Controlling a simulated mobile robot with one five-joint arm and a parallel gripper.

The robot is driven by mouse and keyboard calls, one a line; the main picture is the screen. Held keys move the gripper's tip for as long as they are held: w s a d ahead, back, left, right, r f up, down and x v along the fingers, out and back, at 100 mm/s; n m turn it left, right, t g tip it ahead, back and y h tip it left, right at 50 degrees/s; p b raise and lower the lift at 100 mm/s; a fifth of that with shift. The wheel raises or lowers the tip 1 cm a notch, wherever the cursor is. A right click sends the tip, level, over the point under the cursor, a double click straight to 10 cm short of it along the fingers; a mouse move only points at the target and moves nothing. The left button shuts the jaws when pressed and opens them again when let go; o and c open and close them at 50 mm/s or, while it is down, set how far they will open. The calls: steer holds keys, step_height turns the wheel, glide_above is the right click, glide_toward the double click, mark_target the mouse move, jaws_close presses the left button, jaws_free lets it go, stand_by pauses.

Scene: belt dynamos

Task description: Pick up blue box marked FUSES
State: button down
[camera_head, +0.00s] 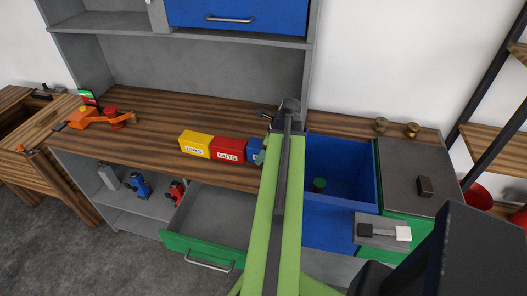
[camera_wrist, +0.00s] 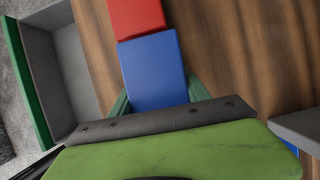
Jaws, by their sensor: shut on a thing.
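The blue box (camera_head: 251,151) is mostly hidden behind my arm in the head view, at the right end of a row of boxes on the wooden worktop. In the wrist view, the blue box (camera_wrist: 152,70) lies between the two dark green fingers of my gripper (camera_wrist: 158,98). The fingers are shut on its sides. The box is beside the red box and seems to be at worktop level; I cannot tell if it is lifted. No FUSES label shows on it.
A red box marked NUTS (camera_head: 228,149) and a yellow box (camera_head: 195,144) stand left of the blue box. A green-fronted drawer (camera_head: 203,245) is pulled out below. A blue bin (camera_head: 345,180) is right of my arm. Brass pieces (camera_head: 412,130) stand further right.

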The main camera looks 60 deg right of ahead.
step_height(320, 180, up, 4)
steer(key=shift+f+p, duration=0.25)
steer(key=shift+p, duration=1)
steer(key=s+d+r+p, duration=0.2)
steer(key=s+r+p, duration=0.4)
steer(key=s, duration=0.5)
steer(key=shift+s+d, duration=0.2)
steer(key=shift+d, duration=0.05)
